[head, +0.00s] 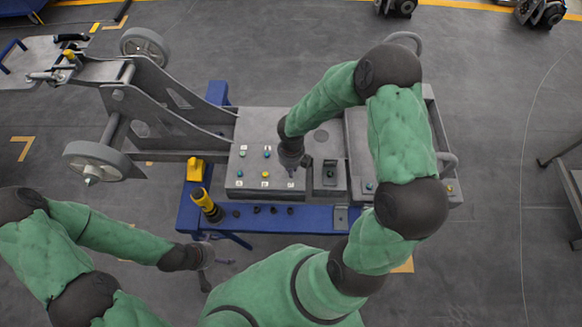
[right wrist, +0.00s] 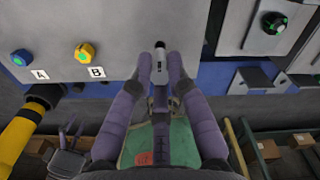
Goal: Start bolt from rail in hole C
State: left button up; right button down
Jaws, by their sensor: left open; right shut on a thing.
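My right gripper (head: 292,168) is over the front right part of the grey chassis panel (head: 255,130). In the right wrist view my right gripper (right wrist: 160,84) is shut on a slim grey bolt (right wrist: 160,62) with a dark end, against or just over the panel. I cannot tell whether it touches. Hole C is not visible; the spot right of label B (right wrist: 97,72) is covered by the fingers and bolt. A blue bolt (right wrist: 20,57) sits above label A (right wrist: 40,75) and a yellow one (right wrist: 85,52) by B.
Several dark pieces (head: 273,210) stand along the front rail of the blue bench (head: 222,222). A yellow and black tool (head: 206,204) stands at its left, with a yellow block (head: 195,169) behind. Wheels (head: 95,161) and side plates extend left.

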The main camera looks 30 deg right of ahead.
jog(key=shift+f+b, duration=0.75)
jog(key=shift+f, duration=0.9)
dwell(0.9)
jog(key=m+b, duration=0.1)
jog(key=m, duration=0.2)
jog(key=shift+f, duration=0.1)
jog(key=shift+m+b, duration=0.3)
jog(key=shift+m, duration=0.9)
jog(key=shift+m+b, duration=0.55)
jog(key=shift+m, duration=0.65)
jog(key=shift+m+b, duration=0.35)
jog(key=shift+m, duration=0.95)
